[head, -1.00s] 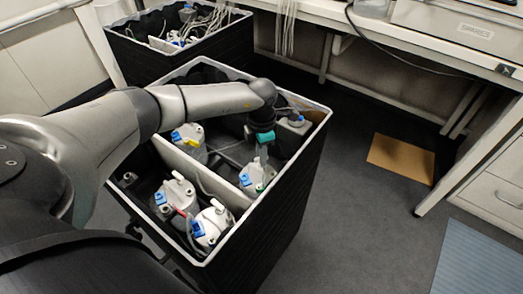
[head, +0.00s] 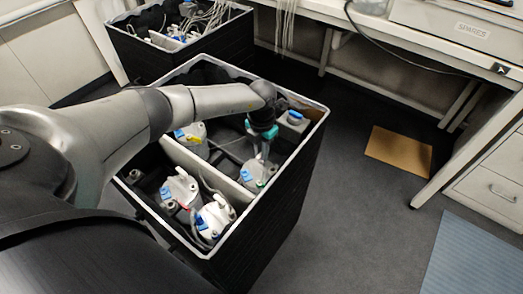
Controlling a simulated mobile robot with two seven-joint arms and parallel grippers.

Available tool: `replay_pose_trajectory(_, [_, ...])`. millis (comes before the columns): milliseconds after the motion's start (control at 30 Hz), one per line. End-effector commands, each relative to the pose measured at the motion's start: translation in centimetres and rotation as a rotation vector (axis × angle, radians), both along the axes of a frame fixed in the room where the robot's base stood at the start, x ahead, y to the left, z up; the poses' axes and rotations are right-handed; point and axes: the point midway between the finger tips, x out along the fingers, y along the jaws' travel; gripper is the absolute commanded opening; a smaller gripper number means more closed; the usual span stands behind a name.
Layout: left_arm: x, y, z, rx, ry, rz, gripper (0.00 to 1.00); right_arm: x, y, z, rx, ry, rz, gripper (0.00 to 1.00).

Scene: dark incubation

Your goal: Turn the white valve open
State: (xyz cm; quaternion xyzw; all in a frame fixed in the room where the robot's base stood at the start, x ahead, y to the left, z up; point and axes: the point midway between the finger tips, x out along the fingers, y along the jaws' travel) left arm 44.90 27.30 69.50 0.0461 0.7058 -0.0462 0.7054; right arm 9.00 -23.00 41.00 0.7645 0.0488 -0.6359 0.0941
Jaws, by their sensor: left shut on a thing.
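My left gripper (head: 262,149) reaches down into the near black crate (head: 264,215) from above. Its fingers are shut on the top of a grey-white canister (head: 257,175) in the right compartment. The part between the fingers is small and mostly hidden, and I cannot make out the white valve or how far it is turned. A blue fitting (head: 246,175) shows on the canister's left side. My right gripper is not in view.
Other canisters with blue fittings stand in the crate: two at the front (head: 180,190) (head: 215,215), one behind my forearm (head: 191,135) and one at the back right (head: 294,120). A white divider (head: 184,155) splits the crate. Another crate (head: 208,52) stands behind.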

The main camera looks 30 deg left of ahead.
Motion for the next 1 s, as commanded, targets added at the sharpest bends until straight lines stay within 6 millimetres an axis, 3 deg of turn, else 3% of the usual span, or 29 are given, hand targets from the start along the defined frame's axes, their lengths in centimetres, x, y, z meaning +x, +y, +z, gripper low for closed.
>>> replay_pose_trajectory(333, [0.1, 0.0, 0.1, 0.000, -0.003, 0.003, 0.00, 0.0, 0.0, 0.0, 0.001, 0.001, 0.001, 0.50])
replay_pose_trajectory(367, [0.1, 0.0, 0.1, 0.000, -0.003, 0.003, 0.19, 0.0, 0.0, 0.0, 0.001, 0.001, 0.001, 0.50])
replay_pose_trajectory(467, [0.1, 0.0, 0.1, 0.000, -0.002, 0.003, 0.30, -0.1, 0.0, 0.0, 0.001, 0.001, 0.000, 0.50])
replay_pose_trajectory(767, [0.0, 0.0, 0.1, 0.000, -0.001, 0.002, 0.30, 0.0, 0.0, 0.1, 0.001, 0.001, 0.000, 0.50])
replay_pose_trajectory(1000, [0.0, 0.0, 1.3, 0.000, -0.001, 0.002, 0.30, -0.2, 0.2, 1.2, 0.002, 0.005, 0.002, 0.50])
